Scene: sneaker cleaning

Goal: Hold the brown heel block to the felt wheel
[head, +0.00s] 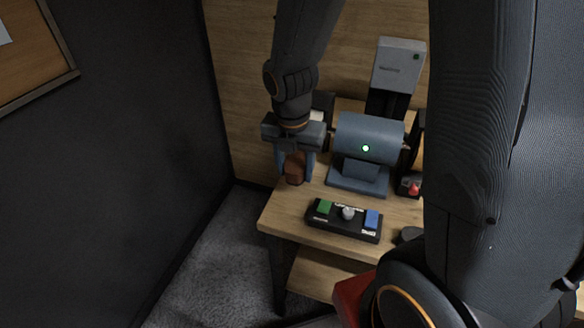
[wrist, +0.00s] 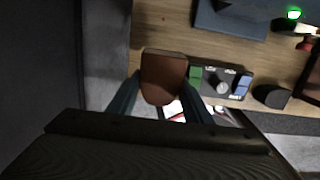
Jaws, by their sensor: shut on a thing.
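My gripper (head: 295,168) hangs over the left end of the wooden bench with its blue fingers shut on the brown heel block (head: 294,172). In the wrist view the brown block (wrist: 165,75) sits between the two fingertips (wrist: 160,96). The blue-grey bench motor (head: 368,138) stands just right of my gripper, with a green light on its housing. A pale patch in a dark guard (head: 322,108) shows at the motor's left, partly behind my gripper; I cannot tell if it is the felt wheel. The block looks apart from it.
A control box (head: 345,220) with green and blue buttons and a grey knob lies at the bench front. A red switch (head: 413,188) is right of the motor. A grey unit (head: 398,66) stands behind. A dark wall (head: 100,170) closes off the left.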

